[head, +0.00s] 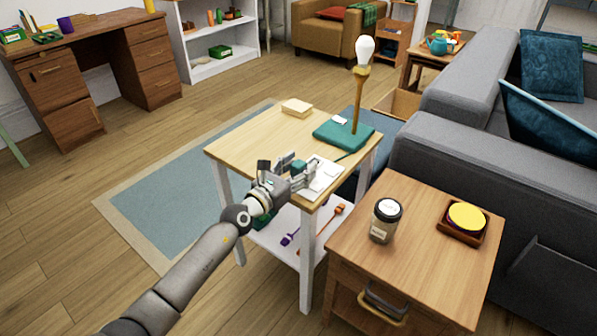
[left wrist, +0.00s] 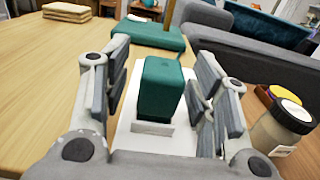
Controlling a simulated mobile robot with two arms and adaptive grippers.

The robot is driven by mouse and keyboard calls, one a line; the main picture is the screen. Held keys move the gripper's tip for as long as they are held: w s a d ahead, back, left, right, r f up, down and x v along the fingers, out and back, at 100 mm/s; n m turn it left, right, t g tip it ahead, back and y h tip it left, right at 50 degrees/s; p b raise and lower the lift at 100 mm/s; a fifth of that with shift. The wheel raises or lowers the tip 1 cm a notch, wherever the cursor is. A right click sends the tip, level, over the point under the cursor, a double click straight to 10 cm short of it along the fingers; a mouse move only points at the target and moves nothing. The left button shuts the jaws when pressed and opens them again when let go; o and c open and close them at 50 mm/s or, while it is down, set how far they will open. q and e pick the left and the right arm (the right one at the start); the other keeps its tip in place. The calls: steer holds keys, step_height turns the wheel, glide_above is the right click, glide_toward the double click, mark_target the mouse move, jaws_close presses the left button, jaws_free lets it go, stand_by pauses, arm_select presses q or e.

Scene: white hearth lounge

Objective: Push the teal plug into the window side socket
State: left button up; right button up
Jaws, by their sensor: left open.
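The teal plug (left wrist: 162,88) stands between the fingers of my left gripper (left wrist: 160,95) in the left wrist view. It also shows in the head view (head: 298,167), partly covered by the fingers. The gripper (head: 300,174) is open, with gaps visible on both sides of the plug. The plug is over a white socket plate (head: 327,178) on the small light-wood table. In the left wrist view a raised white edge (left wrist: 153,128) is at the plug's foot. I cannot tell how deep the plug sits or which socket is the window side one. My right gripper is not in view.
A lamp with a teal base (head: 345,133) and bare bulb (head: 364,52) stands behind the plate. A cream stack (head: 297,108) lies at the table's back. A lidded jar (head: 386,221) and yellow-topped tray (head: 465,217) are on the brown cabinet at right. The table's left side is clear.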

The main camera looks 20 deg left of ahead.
arm_select(q)
steer(key=shift+c, duration=0.4)
jaws_close()
steer(key=shift+r, duration=0.1)
